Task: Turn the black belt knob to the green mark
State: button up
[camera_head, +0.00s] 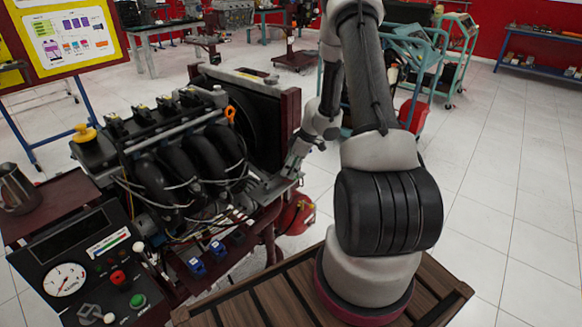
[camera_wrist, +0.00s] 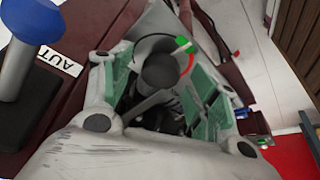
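The black belt knob (camera_wrist: 160,70) shows in the wrist view as a round dark knob on a pale disc. A green mark (camera_wrist: 183,42) lies at the disc's upper right edge, with a red arc just below it. My gripper (camera_wrist: 158,84) is open, with its green-padded fingers on the left and right of the knob. I cannot tell whether either pad touches it. In the head view my gripper (camera_head: 264,186) reaches down at the right side of the engine trainer (camera_head: 180,150). The knob cannot be made out there.
A blue-topped lever (camera_wrist: 30,30) stands close left of my gripper, beside a label reading "AUT". In the head view, the radiator (camera_head: 258,110) stands behind the gripper. A control panel (camera_head: 85,265) is at front left. Open tiled floor (camera_head: 490,210) lies to the right.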

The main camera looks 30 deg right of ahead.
jog(key=v, duration=1.2)
jog(key=shift+a, duration=0.1)
